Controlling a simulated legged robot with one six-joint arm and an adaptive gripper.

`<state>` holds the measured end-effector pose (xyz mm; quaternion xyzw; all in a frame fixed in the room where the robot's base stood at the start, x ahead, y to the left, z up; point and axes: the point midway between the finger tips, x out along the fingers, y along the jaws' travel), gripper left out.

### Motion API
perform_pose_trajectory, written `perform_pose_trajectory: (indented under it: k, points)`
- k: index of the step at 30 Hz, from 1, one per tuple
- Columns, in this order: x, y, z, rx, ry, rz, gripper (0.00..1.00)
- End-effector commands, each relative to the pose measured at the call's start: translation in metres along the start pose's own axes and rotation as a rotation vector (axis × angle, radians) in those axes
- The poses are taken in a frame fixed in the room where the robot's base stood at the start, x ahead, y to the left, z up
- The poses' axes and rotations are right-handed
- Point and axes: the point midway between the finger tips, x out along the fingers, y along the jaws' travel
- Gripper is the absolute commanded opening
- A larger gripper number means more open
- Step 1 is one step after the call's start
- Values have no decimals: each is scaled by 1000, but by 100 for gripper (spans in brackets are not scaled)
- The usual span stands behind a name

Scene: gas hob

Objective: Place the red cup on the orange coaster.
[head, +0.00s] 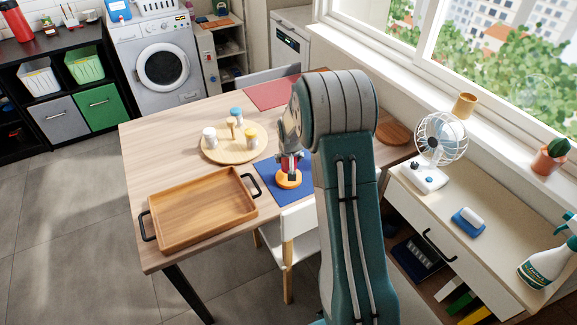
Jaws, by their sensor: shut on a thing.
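The orange coaster (289,183) lies on the blue placemat (265,172) near the table's right edge. My gripper (290,160) points down above it and is shut on the red cup (288,167), of which only small red parts show between and beside the fingers. The cup is directly over the coaster in this view. Whether its base touches the coaster cannot be told. My arm hides the area right of it.
A wooden tray (205,212) with black handles fills the table's near end. A round board (215,150) with several small jars stands left of the gripper. A red placemat (270,94) lies behind, a brown round mat (392,133) at right. A white chair (290,222) stands at the near side.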

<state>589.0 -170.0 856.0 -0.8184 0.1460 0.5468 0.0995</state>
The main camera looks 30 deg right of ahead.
Motion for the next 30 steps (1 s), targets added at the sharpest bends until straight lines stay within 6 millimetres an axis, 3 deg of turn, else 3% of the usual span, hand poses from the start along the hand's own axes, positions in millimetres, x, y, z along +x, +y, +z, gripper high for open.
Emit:
perform_pose_trajectory:
  k: [8,17,18,30]
  points:
    - [33,-1,9,-1,-3,0,24]
    - [36,0,10,-1,0,0,24]
    - [36,0,10,-1,0,0,98]
    - [36,0,10,-1,0,0,100]
